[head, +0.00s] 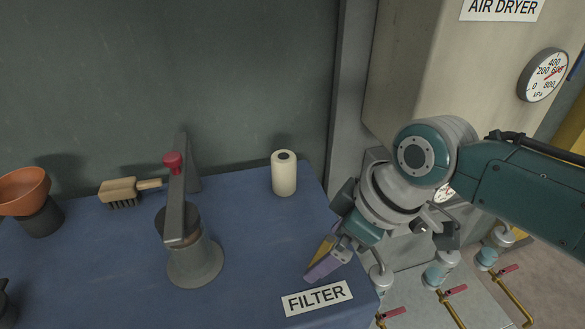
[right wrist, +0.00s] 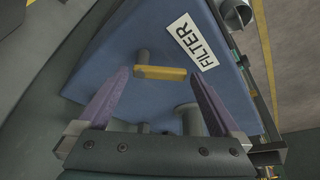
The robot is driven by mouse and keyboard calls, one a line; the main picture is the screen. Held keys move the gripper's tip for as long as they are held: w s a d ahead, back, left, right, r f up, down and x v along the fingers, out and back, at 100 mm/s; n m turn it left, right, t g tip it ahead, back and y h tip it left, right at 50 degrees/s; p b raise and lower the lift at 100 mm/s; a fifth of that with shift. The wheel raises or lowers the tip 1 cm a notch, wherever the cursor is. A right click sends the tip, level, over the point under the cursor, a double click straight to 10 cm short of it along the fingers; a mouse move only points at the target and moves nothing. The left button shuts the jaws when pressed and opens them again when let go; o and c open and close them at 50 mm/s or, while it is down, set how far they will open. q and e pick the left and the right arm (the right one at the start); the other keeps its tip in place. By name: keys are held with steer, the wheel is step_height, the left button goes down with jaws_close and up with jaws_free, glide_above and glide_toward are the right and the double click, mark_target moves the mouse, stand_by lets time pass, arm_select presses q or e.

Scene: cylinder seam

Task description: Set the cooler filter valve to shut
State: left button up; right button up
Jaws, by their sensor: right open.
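The plate reading FILTER (head: 317,298) lies at the front right of a blue-topped surface; it also shows in the right wrist view (right wrist: 194,42). Near it, in the right wrist view, a yellow bar-shaped handle (right wrist: 160,73) sits beside a short grey post; I take it as the filter valve's handle. My right gripper (right wrist: 160,78) is open, with one purple finger on each side of the handle. I cannot tell whether they touch it. In the head view the right gripper (head: 326,260) points down beside the plate and mostly hides the handle. My left gripper is not in view.
A white roll (head: 284,174), a press-like tool with a red knob (head: 172,161), a brush (head: 120,190) and an orange bowl (head: 24,188) stand left of the gripper. An AIR DRYER cabinet (head: 440,60) rises behind the arm. Red-handled valves (head: 455,290) are at lower right.

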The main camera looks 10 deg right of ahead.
steer(key=shift+c, duration=0.2)
steer(key=shift+c, duration=1.4)
steer(key=c, duration=0.8)
steer(key=shift+o, duration=0.2)
